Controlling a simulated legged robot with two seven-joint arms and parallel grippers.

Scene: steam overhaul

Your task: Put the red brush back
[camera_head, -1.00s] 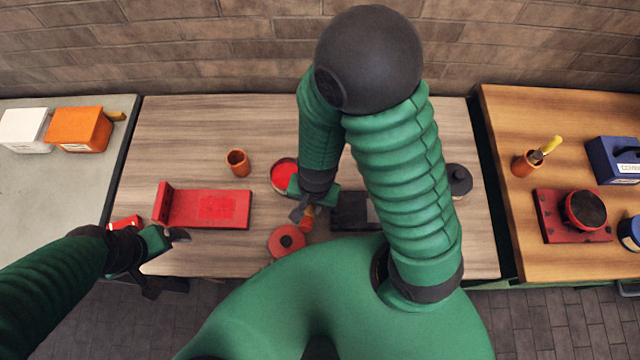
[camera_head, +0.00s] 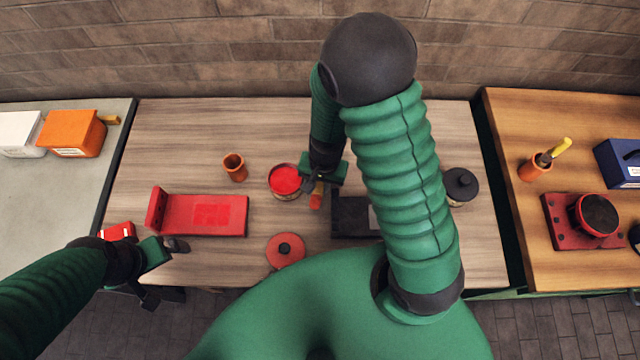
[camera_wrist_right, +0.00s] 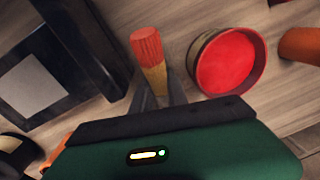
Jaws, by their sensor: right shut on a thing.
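The red brush (camera_head: 316,197) is in my right gripper (camera_head: 318,181), its red bristle end pointing down and clear of the fingers. In the right wrist view the brush (camera_wrist_right: 148,52) shows red bristles and a yellowish band between the fingers of my right gripper (camera_wrist_right: 158,92). The gripper is just right of the open tin of red paint (camera_head: 285,181). An orange cup (camera_head: 234,170) stands upright left of the tin; I see no brush in it. My left gripper (camera_head: 170,250) hangs by the front left table edge; its finger gap is unclear.
A red angle bracket (camera_head: 205,215) lies on the left of the table. A red lid (camera_head: 286,251) lies in front of the tin. A black block (camera_head: 352,220) and a dark lidded pot (camera_head: 461,187) stand to the right. The back of the table is clear.

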